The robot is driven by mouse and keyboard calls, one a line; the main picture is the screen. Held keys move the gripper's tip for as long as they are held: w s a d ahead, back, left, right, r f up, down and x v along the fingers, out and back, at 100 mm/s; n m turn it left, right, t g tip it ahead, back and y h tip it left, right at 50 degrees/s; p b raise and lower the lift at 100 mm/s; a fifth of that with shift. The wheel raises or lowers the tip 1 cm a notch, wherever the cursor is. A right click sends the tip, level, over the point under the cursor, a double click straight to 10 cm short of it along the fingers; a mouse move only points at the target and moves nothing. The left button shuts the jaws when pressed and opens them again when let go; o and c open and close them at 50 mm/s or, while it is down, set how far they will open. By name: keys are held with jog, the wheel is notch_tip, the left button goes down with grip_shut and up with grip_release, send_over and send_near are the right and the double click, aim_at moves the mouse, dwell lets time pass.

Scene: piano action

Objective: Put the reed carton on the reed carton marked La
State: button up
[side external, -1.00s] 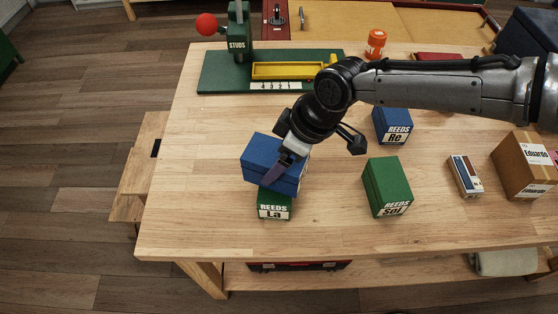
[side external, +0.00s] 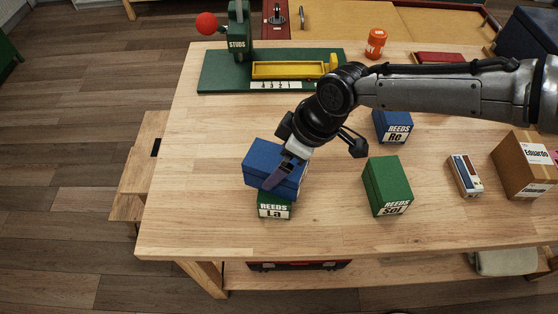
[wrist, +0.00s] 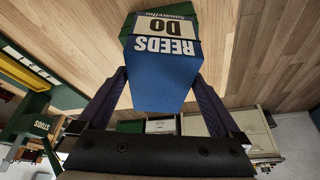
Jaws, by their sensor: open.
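The blue reed carton (side external: 268,163) sits on top of the green reed carton marked La (side external: 274,207), slightly skewed. In the wrist view the blue carton (wrist: 165,80), labelled REEDS DO, lies between my fingers, with a green edge of the carton under it (wrist: 132,32) showing. My gripper (side external: 277,176) is open around the blue carton, one finger visible along its near side. The far finger is hidden in the side view. Much of the La carton's top is covered.
A green carton marked Sol (side external: 386,187) and a blue carton marked Re (side external: 393,126) stand to the right. A small striped box (side external: 466,175) and a cardboard box (side external: 525,166) stand farther right. A green stand (side external: 215,75) with a yellow tray (side external: 288,71) is behind.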

jog(key=v, duration=1.1)
jog(key=shift+r, duration=0.1)
jog(key=s+d+r+m+t+h, duration=0.1)
jog(key=d+r+m, duration=0.3)
jog(key=d, duration=0.9)
jog(key=s+d+r+m+t, duration=0.15)
jog(key=d+r, duration=0.35)
jog(key=d, duration=0.8)
jog(key=s+d+f+m+h, duration=0.1)
jog(key=s+d+m, duration=0.3)
jog(key=s+d, duration=0.4)
jog(key=s+d+f+m+t+h, duration=0.1)
jog(key=s+d+f+m+h, duration=0.1)
jog(key=s+d, duration=0.7)
jog(key=shift+s+d+f+m, duration=0.25)
jog(key=shift+d+f+m, duration=0.65)
jog(key=shift+d+m, duration=0.2)
